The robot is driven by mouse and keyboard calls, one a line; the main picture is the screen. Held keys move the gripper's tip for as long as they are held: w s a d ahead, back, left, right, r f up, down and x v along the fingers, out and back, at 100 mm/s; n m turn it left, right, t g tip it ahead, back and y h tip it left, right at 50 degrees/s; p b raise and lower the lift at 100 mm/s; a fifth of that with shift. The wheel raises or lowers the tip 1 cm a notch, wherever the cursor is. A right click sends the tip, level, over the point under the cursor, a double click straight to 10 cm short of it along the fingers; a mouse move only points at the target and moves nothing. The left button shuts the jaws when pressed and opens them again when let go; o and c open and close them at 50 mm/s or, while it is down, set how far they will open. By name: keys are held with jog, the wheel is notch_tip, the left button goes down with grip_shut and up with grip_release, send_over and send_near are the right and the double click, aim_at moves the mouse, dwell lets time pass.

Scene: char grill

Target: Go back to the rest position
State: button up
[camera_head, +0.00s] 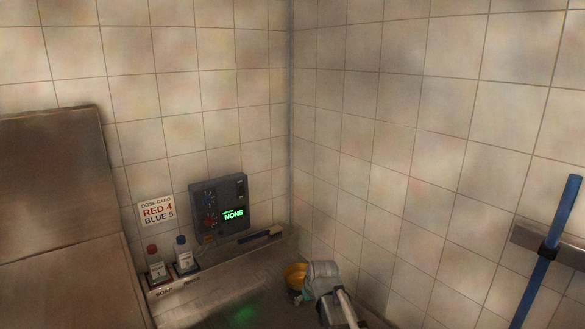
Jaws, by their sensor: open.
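Part of my own arm (343,302) shows at the bottom edge, right of the middle, as a grey rounded joint and a link running down out of the picture. My gripper cannot be made out in this view. The arm is in front of the right tiled wall and clear of the dispenser and bottles.
A dark dispenser panel (207,228) with a green "NONE" display is on the left wall. A dose card (157,211) reads "RED 4, BLUE 5". A red-capped bottle (156,268) and a blue-capped bottle (184,257) stand below. A yellow object (293,271) is partly hidden beside my arm.

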jog(key=s+d+f+m+g+h+b, duration=0.1)
jog(key=s+d+f+m+g+b, duration=0.1)
jog(key=s+d, duration=0.4)
jog(key=s+d+f+m+g+h+b, duration=0.1)
jog(key=s+d+f+b, duration=0.3)
jog(key=s, duration=0.7)
jog(key=shift+s+d+f+m+g, duration=0.2)
jog(key=shift+d+f+m+g, duration=0.2)
jog(key=shift+d+f+g, duration=0.7)
